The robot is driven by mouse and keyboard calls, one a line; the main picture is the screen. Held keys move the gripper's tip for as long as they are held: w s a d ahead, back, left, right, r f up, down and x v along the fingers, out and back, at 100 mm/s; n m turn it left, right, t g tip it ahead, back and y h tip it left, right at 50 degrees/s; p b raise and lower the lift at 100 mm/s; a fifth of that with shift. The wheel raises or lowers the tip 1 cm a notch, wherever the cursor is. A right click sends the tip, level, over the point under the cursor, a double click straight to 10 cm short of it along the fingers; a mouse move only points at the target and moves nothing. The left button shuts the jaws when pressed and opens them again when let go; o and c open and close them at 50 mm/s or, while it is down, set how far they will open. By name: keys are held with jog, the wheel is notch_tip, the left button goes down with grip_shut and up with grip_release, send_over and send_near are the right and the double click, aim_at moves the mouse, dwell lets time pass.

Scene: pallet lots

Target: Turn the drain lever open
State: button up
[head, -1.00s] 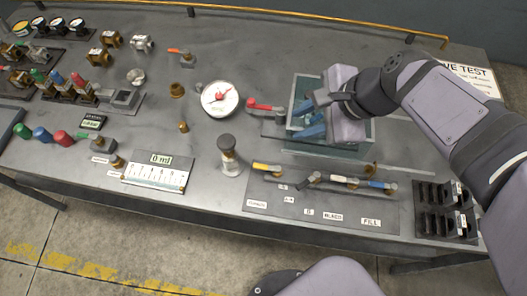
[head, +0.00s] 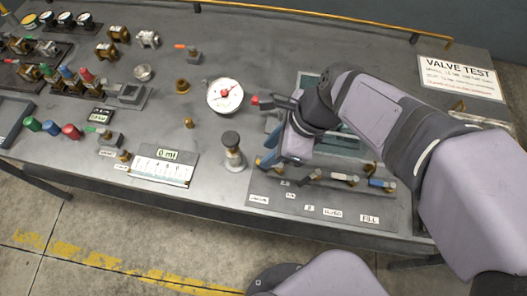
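The front lever panel (head: 300,205) carries a row of small levers above white labels. One label at the right reads FILL; the leftmost label is too small to read for sure, so I cannot tell which lever is the drain. A blue-handled lever (head: 381,183) and a white-handled lever (head: 344,178) show on the right of the row. My gripper (head: 271,153) is over the left end of this row, its bluish fingers apart and pointing down left. The yellow lever there is hidden behind the fingers. I cannot see contact.
A red-handled lever (head: 264,101) stands just behind my gripper. A round dial gauge (head: 225,97) and a dark-capped cylinder (head: 232,150) stand to its left. A tank (head: 345,146) is partly hidden by my arm. A VALVE TEST sign (head: 459,77) lies at the back right.

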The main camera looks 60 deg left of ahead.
jog(key=shift+x, duration=2.2)
grip_shut()
